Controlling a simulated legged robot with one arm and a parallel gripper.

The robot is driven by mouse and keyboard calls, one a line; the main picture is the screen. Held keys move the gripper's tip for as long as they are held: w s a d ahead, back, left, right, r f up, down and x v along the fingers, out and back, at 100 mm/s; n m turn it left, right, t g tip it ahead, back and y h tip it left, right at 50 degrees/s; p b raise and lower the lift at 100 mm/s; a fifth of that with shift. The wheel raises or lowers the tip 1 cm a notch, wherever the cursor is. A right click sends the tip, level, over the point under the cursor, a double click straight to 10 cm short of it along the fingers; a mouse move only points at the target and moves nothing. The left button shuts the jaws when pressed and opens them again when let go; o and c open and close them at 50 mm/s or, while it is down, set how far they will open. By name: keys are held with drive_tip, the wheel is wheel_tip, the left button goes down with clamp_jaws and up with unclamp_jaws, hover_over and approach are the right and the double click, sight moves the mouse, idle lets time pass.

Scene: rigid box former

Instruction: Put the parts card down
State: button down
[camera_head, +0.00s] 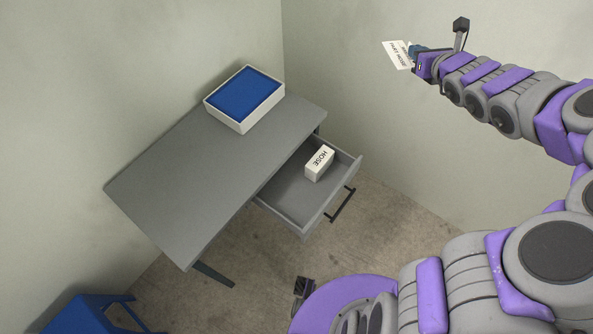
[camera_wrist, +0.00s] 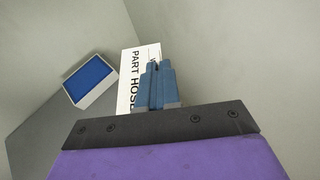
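The parts card (camera_head: 397,55) is a white card with dark lettering, at the top right in the head view, held up in the air in front of the wall. My gripper (camera_head: 414,50) is shut on its edge. In the wrist view the card (camera_wrist: 127,82) reads "PART HOSE", and its right part is hidden behind the blue fingers of my gripper (camera_wrist: 157,68). The card is apart from the desk and the drawer.
A grey desk (camera_head: 190,170) stands in the corner with a blue-topped white tray (camera_head: 279,93) at its back. Its drawer (camera_head: 285,205) is open and holds a white box (camera_head: 318,163) marked "HOSE". The desk's front top is clear. A blue object (camera_head: 85,315) stands lower left.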

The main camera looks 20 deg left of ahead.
sight(406, 52)
drive_tip(key=shift+w+a+f+n+y, duration=0.3)
drive_tip(key=shift+w+a+f, duration=0.35)
drive_tip(key=shift+a, duration=0.1)
drive_tip(key=shift+w+a+f, duration=0.1)
drive_tip(key=shift+w+f, duration=0.1)
drive_tip(key=shift+f, duration=0.1)
drive_tip(key=s+a+f+n+g+y, duration=0.1)
drive_tip(key=a+f+n+g+y, duration=0.3)
drive_tip(key=f, duration=0.7)
drive_tip(key=s+a+f+n+g+y, duration=0.15)
drive_tip(key=a+f+n+g, duration=0.35)
drive_tip(key=f, duration=0.5)
drive_tip(key=s+f+n+g+b, duration=0.2)
drive_tip(key=s+f+n+g, duration=0.6)
drive_tip(key=s+f, duration=1.15)
drive_tip(key=a+f+b, duration=0.1)
drive_tip(key=a+f, duration=0.2)
drive_tip(key=a, duration=0.5)
drive_tip(key=a+f+b, duration=0.2)
drive_tip(key=a+f, duration=0.1)
drive_tip(key=a, duration=0.5)
drive_tip(key=shift+a+b, duration=0.15)
drive_tip(key=shift+b, duration=0.15)
drive_tip(key=shift+w+y, duration=0.1)
drive_tip(key=shift+y, duration=0.15)
